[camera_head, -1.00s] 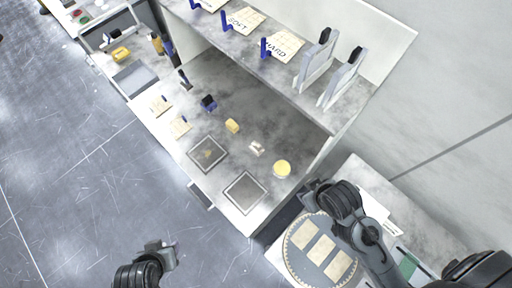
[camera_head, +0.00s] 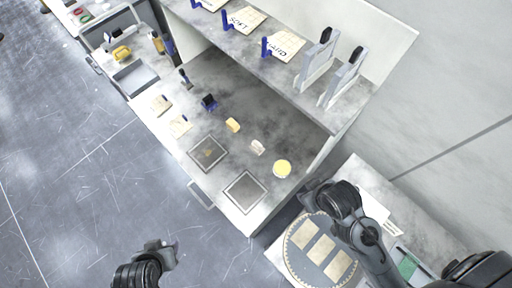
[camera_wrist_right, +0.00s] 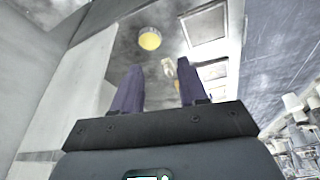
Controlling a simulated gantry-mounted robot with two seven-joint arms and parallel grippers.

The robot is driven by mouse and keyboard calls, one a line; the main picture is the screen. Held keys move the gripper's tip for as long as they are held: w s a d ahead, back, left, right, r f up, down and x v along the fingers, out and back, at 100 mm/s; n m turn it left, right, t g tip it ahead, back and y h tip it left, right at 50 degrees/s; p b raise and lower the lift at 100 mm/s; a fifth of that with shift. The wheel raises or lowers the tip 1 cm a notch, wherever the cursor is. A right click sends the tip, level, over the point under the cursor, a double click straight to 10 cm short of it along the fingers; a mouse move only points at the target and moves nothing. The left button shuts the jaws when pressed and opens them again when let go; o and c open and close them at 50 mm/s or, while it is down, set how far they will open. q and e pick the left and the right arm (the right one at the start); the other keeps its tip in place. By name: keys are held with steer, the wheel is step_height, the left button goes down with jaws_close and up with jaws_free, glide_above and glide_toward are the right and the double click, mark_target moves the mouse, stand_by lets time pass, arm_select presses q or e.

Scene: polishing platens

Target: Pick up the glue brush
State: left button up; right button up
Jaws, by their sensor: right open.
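I cannot tell for sure which item is the glue brush. A small dark upright tool (camera_head: 184,79) stands at the back left of the bench, and a small whitish item (camera_head: 257,147) lies near a round yellow disc (camera_head: 282,169). The whitish item (camera_wrist_right: 168,68) and yellow disc (camera_wrist_right: 150,39) also show in the right wrist view, beyond my fingers. My right gripper (camera_wrist_right: 160,65) is open and empty; in the head view it is at the bench's right end, partly hidden by its wrist. My left gripper (camera_head: 162,248) hangs over the floor, apart from the bench; its jaws are unclear.
A shelf (camera_head: 290,85) with labelled cards and upright holders overhangs the back. A round platen (camera_head: 296,268) with tan pieces lies below my right arm.

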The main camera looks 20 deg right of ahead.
steer(key=shift+o, duration=0.4)
steer(key=shift+d, duration=0.1)
steer(key=o, duration=0.9)
